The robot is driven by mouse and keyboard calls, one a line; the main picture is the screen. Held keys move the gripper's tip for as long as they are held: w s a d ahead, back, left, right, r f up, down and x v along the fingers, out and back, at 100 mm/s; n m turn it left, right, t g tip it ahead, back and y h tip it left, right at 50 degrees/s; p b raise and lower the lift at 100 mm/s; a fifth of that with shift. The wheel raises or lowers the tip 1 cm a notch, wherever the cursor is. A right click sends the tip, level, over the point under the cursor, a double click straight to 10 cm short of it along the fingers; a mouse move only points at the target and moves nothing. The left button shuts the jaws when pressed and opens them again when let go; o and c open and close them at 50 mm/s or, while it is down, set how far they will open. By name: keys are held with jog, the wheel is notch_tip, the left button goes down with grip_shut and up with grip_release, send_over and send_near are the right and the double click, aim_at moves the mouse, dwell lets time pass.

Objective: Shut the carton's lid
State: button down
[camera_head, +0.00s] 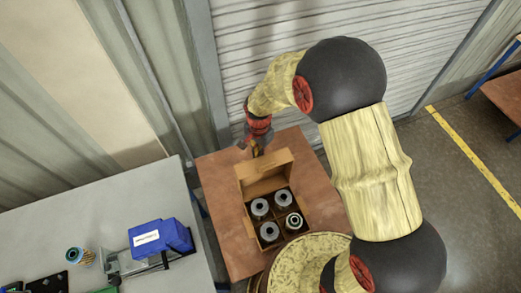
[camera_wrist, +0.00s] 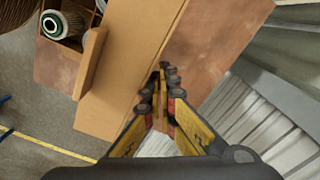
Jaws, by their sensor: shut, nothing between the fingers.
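The cardboard carton (camera_head: 262,224) stands on a brown table, its lid (camera_head: 266,170) open and raised at the far side. Several cylindrical filter cartridges (camera_head: 269,231) stand in its compartments. My gripper (camera_head: 257,152) is at the far edge of the lid, behind the carton's open top. In the wrist view, the shut, empty fingertips (camera_wrist: 164,78) overlap the edge of the tan lid panel (camera_wrist: 135,40); I cannot tell whether they touch it. One cartridge (camera_wrist: 62,24) shows at the upper left of that view.
A grey workbench (camera_head: 110,215) on the left holds a blue bin (camera_head: 160,237) and a loose cartridge (camera_head: 79,256). A ribbed shutter (camera_head: 290,40) stands behind the brown table (camera_head: 228,215). Bare tabletop shows on both sides of the carton.

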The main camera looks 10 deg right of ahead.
aim_at(267, 168)
jog(key=shift+s+d+r, duration=0.15)
jog(key=shift+s+r, duration=0.1)
jog(key=shift+s, duration=0.3)
jog(key=shift+s+d+r+p, duration=0.2)
jog(key=shift+s+p, duration=0.05)
jog(key=shift+s, duration=0.45)
jog(key=shift+s+d+r+p, duration=0.2)
jog(key=shift+s, duration=0.55)
jog(key=shift+s+d+r, duration=0.1)
jog(key=shift+s+d, duration=0.1)
jog(key=shift+s, duration=0.5)
jog(key=shift+s+d+r, duration=0.1)
jog(key=shift+s+d, duration=0.1)
jog(key=shift+s, duration=0.5)
